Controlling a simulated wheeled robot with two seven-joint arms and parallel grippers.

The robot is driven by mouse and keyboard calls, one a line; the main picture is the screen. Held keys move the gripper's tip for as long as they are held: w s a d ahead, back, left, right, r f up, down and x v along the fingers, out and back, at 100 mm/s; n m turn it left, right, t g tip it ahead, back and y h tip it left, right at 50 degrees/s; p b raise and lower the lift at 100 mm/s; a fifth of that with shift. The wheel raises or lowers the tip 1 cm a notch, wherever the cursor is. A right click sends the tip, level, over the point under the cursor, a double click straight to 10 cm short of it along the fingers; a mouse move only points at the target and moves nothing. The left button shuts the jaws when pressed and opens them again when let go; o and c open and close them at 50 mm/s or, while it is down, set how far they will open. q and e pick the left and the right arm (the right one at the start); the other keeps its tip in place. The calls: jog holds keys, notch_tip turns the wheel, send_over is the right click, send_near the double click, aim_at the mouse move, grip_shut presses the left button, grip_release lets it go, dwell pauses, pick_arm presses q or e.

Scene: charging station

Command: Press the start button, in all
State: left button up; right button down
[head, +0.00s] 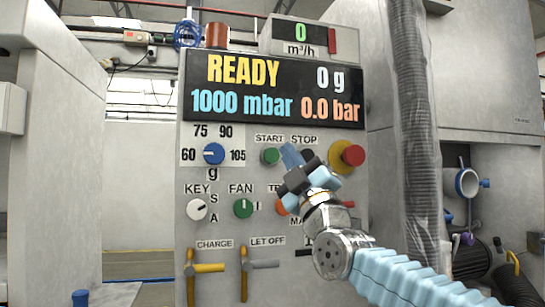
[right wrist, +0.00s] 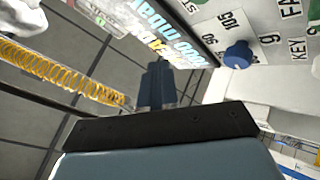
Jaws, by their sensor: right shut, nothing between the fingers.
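The green start button (head: 270,156) sits under the START label on the upright grey control panel (head: 225,120). My right gripper (head: 289,152) comes in from the lower right, its fingers shut and empty. In the head view its blue tips appear just right of the start button, between it and the dark stop button (head: 308,157), which they partly cover. I cannot tell whether the tips touch the panel. My left gripper is not in view.
The display (head: 275,88) reads READY. A red knob (head: 353,155) is right of the gripper, a blue dial (head: 214,153) to the left. Below are a white key switch (head: 197,209), a green fan switch (head: 243,207) and handles. A wrapped hose (head: 415,130) hangs at right.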

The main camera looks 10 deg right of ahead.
aim_at(276, 159)
jog(key=shift+w+a+p, duration=0.15)
jog(key=shift+w+p, duration=2.55)
jog(key=shift+w, duration=1.65)
jog(key=shift+w, duration=0.1)
jog(key=shift+w, duration=0.3)
jog(key=shift+w+p, duration=0.3)
jog(key=shift+w, duration=0.2)
jog(key=shift+s+b, duration=0.85)
jog(key=shift+b, duration=0.1)
